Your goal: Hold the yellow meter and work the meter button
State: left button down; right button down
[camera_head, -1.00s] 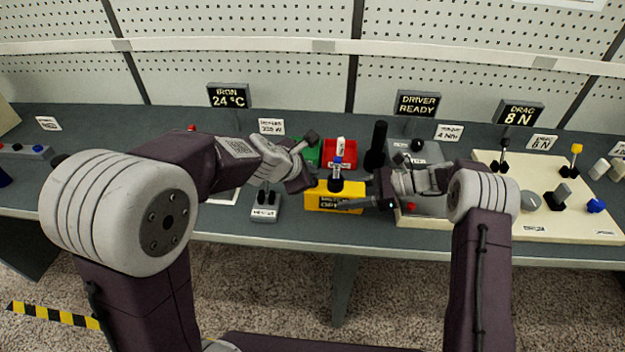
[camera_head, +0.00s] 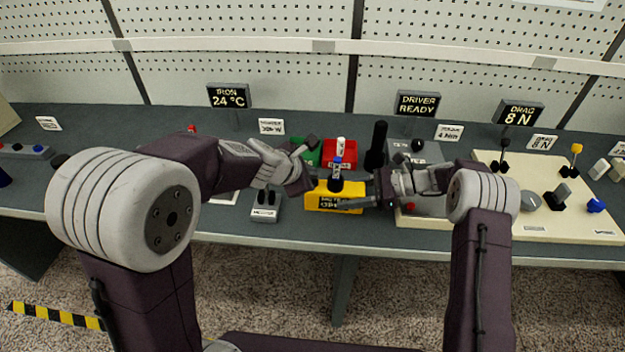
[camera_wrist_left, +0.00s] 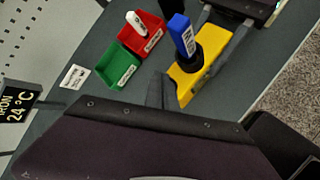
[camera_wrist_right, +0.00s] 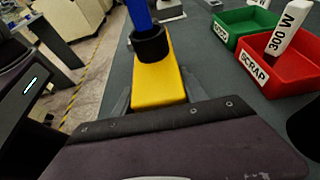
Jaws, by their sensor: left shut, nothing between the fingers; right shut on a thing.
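The yellow meter (camera_head: 322,188) stands near the front edge of the bench, with a dark display on its front. A blue part (camera_head: 337,168) stands upright in the black round socket on top; it also shows in the left wrist view (camera_wrist_left: 181,34). My right gripper (camera_wrist_right: 157,97) is shut on the meter, one finger along each side, from its right end. My left gripper (camera_wrist_left: 163,91) is shut and empty beside the meter's left end; whether it touches is unclear. I cannot make out the meter button; it may be hidden by the left gripper.
A green tray (camera_wrist_left: 113,69) and a red tray (camera_wrist_left: 136,35) with a white part (camera_wrist_right: 290,25) in it stand behind the meter. A grey box with black posts (camera_head: 265,214) is to its left. A grey device (camera_head: 430,150) and cream board (camera_head: 520,220) are to its right.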

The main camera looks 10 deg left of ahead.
pick_arm(q)
jog(key=shift+f, duration=0.5)
dwell(0.7)
jog(key=shift+r, duration=0.95)
jog(key=shift+r, duration=0.1)
jog(key=shift+r, duration=2.4)
pick_arm(e)
jog(key=c, duration=0.6)
grip_release()
jog(key=shift+o, duration=0.2)
